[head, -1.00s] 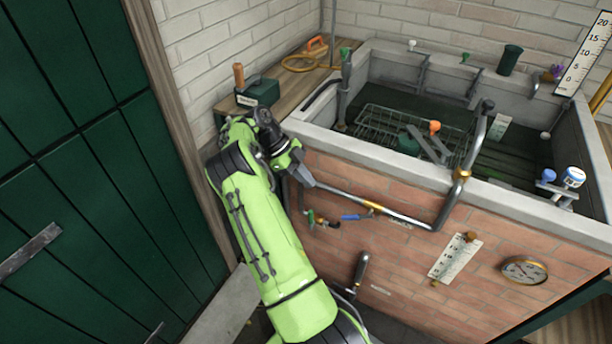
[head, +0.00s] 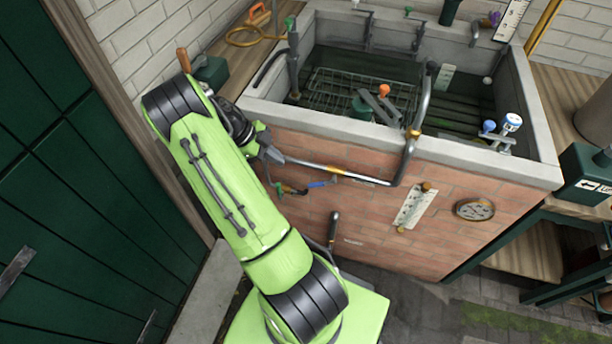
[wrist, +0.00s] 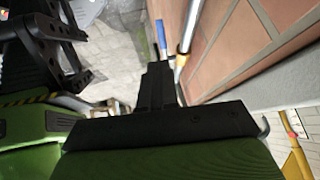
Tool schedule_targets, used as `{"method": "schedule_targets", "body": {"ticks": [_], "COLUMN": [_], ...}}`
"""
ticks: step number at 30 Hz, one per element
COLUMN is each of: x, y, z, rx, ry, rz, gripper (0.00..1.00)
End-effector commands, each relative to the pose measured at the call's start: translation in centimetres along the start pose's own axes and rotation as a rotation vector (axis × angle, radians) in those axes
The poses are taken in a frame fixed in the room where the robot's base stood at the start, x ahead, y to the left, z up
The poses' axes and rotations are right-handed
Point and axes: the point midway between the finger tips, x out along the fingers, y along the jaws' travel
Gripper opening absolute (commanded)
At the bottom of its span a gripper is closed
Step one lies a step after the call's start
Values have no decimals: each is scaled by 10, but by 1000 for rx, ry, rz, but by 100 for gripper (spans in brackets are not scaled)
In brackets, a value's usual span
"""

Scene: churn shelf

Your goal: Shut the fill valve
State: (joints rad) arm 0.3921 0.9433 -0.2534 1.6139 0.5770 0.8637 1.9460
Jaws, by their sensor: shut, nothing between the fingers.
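A blue lever (head: 322,184) shows on the brick front of the trough (head: 300,118), just under a horizontal metal pipe (head: 355,177) with a brass fitting. I cannot read a label that marks it as the fill valve. A green-handled tap (head: 279,190) hangs left of it. My gripper (head: 272,154) is shut and empty, near the left end of the pipe, above and left of the blue lever. In the wrist view the shut fingers (wrist: 158,72) point toward the blue lever (wrist: 161,36) and the pipe (wrist: 189,28), apart from the lever.
The brick wall runs close along my gripper's right side in the wrist view. A gauge (head: 474,209) and a scale plate (head: 414,206) are on the brick front. A dark handle (head: 333,226) stands below the lever. A green door (head: 70,190) is at left.

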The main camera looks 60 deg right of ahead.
Motion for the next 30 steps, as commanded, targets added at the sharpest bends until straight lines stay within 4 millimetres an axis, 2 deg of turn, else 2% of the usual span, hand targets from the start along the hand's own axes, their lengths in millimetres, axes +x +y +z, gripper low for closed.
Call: {"method": "schedule_targets", "body": {"ticks": [4, 7, 21, 25, 30], "x": [5, 19, 120, 135, 141], "y": [0, 0, 1, 0, 0], "z": [0, 0, 0, 0, 0], "rx": [0, 1, 1, 0, 1], "ry": [2, 3, 4, 2, 1], "rz": [1, 4, 3, 2, 1], "gripper": [0, 0, 0, 0, 0]}}
